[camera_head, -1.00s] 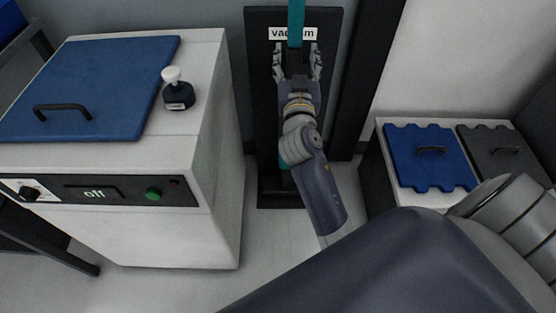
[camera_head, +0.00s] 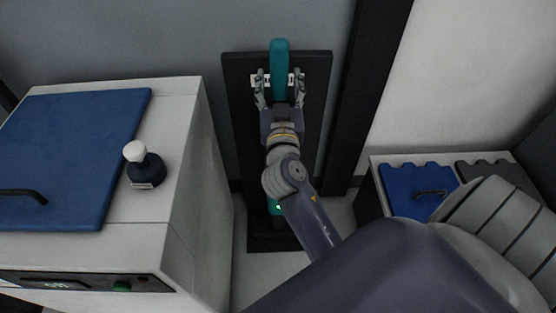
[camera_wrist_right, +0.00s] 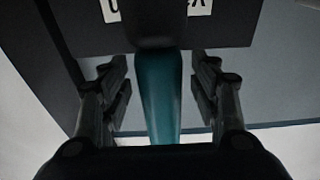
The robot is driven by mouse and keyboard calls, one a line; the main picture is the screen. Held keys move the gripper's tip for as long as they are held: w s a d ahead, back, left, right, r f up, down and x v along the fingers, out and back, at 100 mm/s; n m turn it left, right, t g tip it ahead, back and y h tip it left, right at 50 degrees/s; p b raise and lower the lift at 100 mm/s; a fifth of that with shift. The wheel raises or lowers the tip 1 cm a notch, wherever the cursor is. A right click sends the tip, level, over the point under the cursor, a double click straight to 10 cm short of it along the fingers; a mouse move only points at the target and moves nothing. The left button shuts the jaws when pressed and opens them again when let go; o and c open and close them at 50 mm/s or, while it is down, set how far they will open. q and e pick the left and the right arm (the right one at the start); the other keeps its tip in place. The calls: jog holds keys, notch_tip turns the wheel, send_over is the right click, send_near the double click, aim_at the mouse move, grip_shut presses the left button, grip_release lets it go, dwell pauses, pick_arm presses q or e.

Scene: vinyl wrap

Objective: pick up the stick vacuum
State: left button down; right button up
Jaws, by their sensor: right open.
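The stick vacuum (camera_head: 279,56) is a teal upright stick standing against a dark backboard with a white label, partly covered by the gripper. A lower teal part with a small light shows below my wrist. My right gripper (camera_head: 280,85) is open, with one finger on each side of the teal stick. In the right wrist view the teal stick (camera_wrist_right: 159,95) runs between the open fingers, with a visible gap on both sides. My left gripper is not in view.
A white machine (camera_head: 180,190) with a blue lid (camera_head: 70,150) and a dark knobbed stamp-like object (camera_head: 145,168) stands at left. A dark post (camera_head: 370,100) is right of the backboard. Bins with a blue lid (camera_head: 415,190) and a grey lid (camera_head: 495,178) stand at right.

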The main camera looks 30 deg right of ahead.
jog(key=shift+r, duration=0.1)
jog(key=shift+a, duration=0.1)
jog(key=c, duration=0.3)
grip_shut()
jog(key=shift+r, duration=0.2)
jog(key=shift+r, duration=0.15)
